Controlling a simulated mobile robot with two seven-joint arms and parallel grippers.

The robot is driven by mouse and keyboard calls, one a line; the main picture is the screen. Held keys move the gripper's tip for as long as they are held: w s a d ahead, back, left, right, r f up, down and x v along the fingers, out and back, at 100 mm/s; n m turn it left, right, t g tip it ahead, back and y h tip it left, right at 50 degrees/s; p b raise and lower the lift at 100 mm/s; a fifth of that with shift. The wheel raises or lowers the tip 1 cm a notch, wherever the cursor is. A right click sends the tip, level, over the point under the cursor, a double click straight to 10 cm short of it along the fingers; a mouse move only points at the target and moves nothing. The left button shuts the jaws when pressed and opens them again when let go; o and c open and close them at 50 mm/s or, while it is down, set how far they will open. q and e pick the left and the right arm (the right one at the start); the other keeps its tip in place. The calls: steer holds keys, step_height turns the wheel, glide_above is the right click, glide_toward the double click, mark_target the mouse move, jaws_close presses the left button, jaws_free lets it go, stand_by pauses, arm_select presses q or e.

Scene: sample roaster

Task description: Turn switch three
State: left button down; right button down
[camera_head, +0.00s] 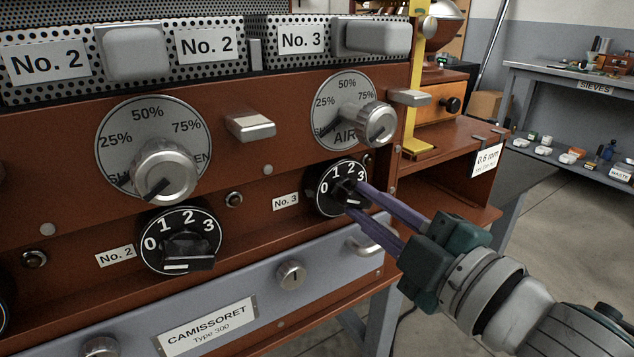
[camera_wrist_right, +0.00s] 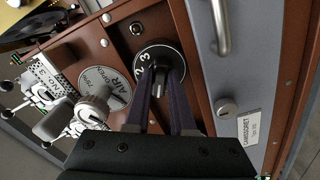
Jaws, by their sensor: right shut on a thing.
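Switch three is a round black rotary switch (camera_head: 340,190) with white marks 0 to 3, beside the "No. 3" label (camera_head: 286,201) on the brown roaster panel. My right gripper (camera_head: 356,197) reaches in from the lower right, and its two purple fingers are shut on the switch's black knob. In the right wrist view the fingers stand either side of the knob (camera_wrist_right: 158,88), and the dial's 2 and 3 show. The fingers partly hide the knob, so its exact setting is hard to tell. My left gripper is not in view.
The AIR dial (camera_head: 347,110) with its metal knob sits just above switch three. The No. 2 switch (camera_head: 181,240) is to the left. A brown shelf (camera_head: 455,170) is at the right.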

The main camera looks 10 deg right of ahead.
steer(key=shift+n, duration=0.5)
steer(key=c, duration=0.8)
jaws_free()
steer(key=shift+o, duration=0.2)
steer(key=shift+s, duration=0.1)
steer(key=p+v, duration=0.1)
steer(key=v, duration=0.8)
steer(key=shift+s+d, duration=0.15)
steer(key=shift+s, duration=0.2)
steer(key=shift+r, duration=0.15)
